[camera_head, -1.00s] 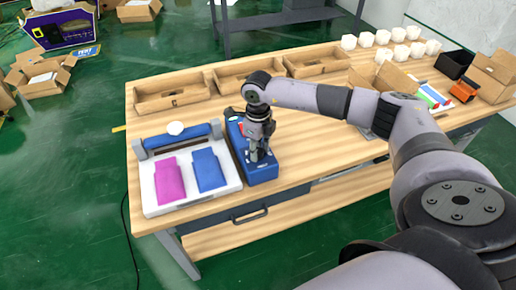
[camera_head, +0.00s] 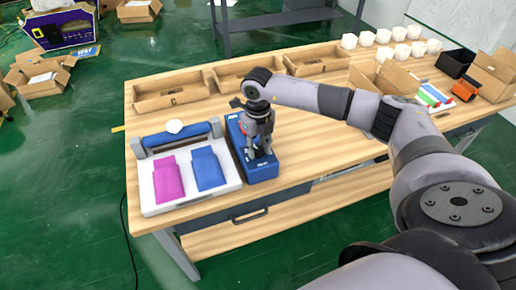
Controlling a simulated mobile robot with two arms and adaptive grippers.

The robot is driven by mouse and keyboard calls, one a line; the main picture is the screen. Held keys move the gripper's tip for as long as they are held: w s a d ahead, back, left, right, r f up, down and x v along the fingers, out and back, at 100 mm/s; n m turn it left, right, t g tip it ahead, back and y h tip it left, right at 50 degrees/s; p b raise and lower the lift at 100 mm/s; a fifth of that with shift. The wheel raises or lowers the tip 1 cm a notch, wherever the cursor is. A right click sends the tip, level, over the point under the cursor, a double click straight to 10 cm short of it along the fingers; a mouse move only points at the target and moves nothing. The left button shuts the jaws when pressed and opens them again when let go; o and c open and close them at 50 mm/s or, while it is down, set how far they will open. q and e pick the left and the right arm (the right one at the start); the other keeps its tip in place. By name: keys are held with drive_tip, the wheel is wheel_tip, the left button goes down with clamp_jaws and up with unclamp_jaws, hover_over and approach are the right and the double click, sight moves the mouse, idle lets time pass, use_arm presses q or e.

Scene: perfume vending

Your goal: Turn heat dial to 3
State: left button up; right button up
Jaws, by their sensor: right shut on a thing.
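A blue box-shaped machine (camera_head: 262,174) stands on the wooden table, with a red part and a light label near its back end. My right gripper (camera_head: 260,154) points down onto its top near the front and is shut on a small dial there. The dial itself is mostly hidden by the fingers, and its setting cannot be read. My left gripper is not in view.
Left of the machine is a white press plate (camera_head: 150,207) with a magenta and a blue bottle-shaped piece and a blue roller (camera_head: 182,138). Wooden trays (camera_head: 172,97) line the back. White cups, cartons and a black bin (camera_head: 454,63) stand at the right.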

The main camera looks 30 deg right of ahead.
sight(258, 149)
drive_tip(key=m, duration=0.5)
drive_tip(key=shift+b, duration=0.4)
idle(0.3)
drive_tip(key=o, duration=1.2)
wheel_tip(258, 149, up, 12)
